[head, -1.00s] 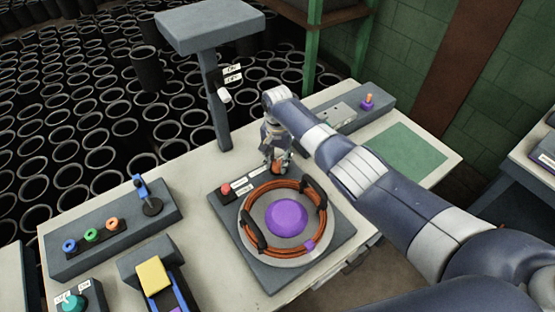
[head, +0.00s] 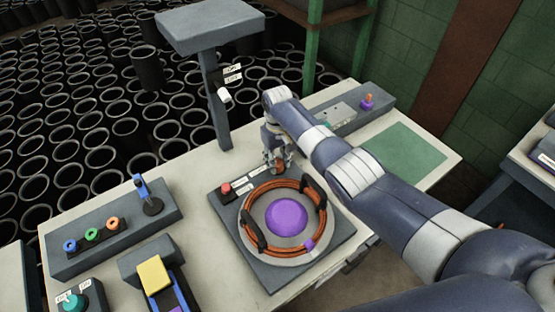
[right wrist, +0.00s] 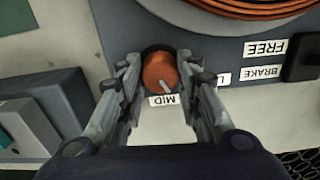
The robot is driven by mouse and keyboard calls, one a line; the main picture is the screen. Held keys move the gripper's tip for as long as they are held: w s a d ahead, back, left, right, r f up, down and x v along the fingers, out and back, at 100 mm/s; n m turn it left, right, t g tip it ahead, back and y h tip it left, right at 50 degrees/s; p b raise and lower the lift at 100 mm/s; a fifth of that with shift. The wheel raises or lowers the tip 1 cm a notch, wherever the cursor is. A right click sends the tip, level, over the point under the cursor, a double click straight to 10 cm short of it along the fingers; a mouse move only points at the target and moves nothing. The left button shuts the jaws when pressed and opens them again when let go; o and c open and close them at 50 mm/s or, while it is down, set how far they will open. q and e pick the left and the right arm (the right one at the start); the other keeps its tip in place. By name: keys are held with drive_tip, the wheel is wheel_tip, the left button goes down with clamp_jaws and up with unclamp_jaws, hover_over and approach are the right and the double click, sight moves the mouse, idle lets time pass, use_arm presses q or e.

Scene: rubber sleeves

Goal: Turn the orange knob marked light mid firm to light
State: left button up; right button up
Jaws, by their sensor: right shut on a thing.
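The orange knob (right wrist: 158,68) shows in the right wrist view between the two fingers of my right gripper (right wrist: 162,76), which is shut on it. The knob's pale pointer mark faces the MID label (right wrist: 164,100), slightly to its right side. Another white label (right wrist: 224,79) is mostly hidden behind the right finger, so I cannot read it. In the head view my right gripper (head: 275,160) reaches down to the knob (head: 280,168) at the back corner of the grey turntable base (head: 270,275). My left gripper is not in view.
Beside the knob, the base carries a red control (head: 226,188) and a turntable with an orange coil (head: 243,222) and purple hub (head: 286,214). A grey post (head: 220,115) stands behind. A green mat (head: 405,152) lies clear at the right.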

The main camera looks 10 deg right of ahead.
sight(277, 162)
drive_tip(key=n, duration=0.5)
drive_tip(key=shift+w, duration=0.1)
drive_tip(key=shift+r, duration=0.1)
idle(0.4)
drive_tip(key=o, duration=0.9)
drive_tip(key=shift+o, duration=0.9)
wheel_tip(277, 162, up, 12)
